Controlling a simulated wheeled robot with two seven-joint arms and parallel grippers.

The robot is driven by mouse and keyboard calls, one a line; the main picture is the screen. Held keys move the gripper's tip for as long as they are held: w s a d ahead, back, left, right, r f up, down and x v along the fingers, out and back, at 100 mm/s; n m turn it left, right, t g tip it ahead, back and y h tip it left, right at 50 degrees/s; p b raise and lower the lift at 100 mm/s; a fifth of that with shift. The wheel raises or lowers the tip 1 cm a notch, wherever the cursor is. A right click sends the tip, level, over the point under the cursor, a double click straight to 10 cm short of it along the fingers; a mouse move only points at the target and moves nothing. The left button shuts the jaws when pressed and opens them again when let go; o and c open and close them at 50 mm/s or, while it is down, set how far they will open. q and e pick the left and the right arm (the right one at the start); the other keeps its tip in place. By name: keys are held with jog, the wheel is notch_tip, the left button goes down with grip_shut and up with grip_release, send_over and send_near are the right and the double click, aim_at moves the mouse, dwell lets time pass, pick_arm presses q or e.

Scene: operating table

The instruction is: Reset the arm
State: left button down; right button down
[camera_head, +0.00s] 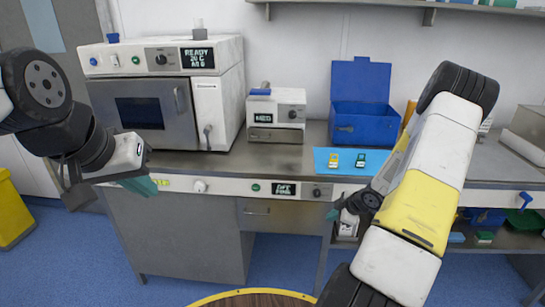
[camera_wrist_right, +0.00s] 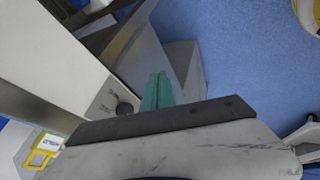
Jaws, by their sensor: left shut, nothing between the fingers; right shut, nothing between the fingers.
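My left arm comes in from the left in the head view, and its gripper (camera_head: 140,185) has teal fingers in front of the counter, below the oven. It is shut and empty. My right arm reaches in from the right, with a yellow and white link in front of the counter. The right gripper (camera_head: 335,213) shows only in part, its teal tip by the counter's front edge. In the right wrist view the teal fingers (camera_wrist_right: 158,92) are together with nothing between them.
A steel counter (camera_head: 300,155) carries an oven (camera_head: 140,110), a small device (camera_head: 275,118), an open blue box (camera_head: 360,122) and a light-blue mat (camera_head: 325,168) with two small items, yellow (camera_head: 334,159) and green (camera_head: 360,159). A yellow bin (camera_head: 14,215) stands at left.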

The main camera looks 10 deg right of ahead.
jog(key=s+a+r+m+h, duration=0.2)
jog(key=r+m, duration=0.1)
jog(key=r, duration=1)
jog(key=s+a+r+m+h, duration=0.1)
jog(key=a+r+m+h, duration=0.2)
jog(key=r, duration=0.9)
jog(key=s+a+r+m+y, duration=0.2)
jog(key=s+a+r+m, duration=0.1)
jog(key=s+a+r, duration=0.3)
jog(key=s+a+r+m+y, duration=0.2)
jog(key=s+a+r+m, duration=0.2)
jog(key=s+a, duration=0.6)
jog(key=s+r, duration=0.2)
jog(key=s, duration=0.3)
jog(key=shift+g, duration=0.3)
jog(key=c, duration=2.1)
grip_release()
jog(key=shift+s+r, duration=0.1)
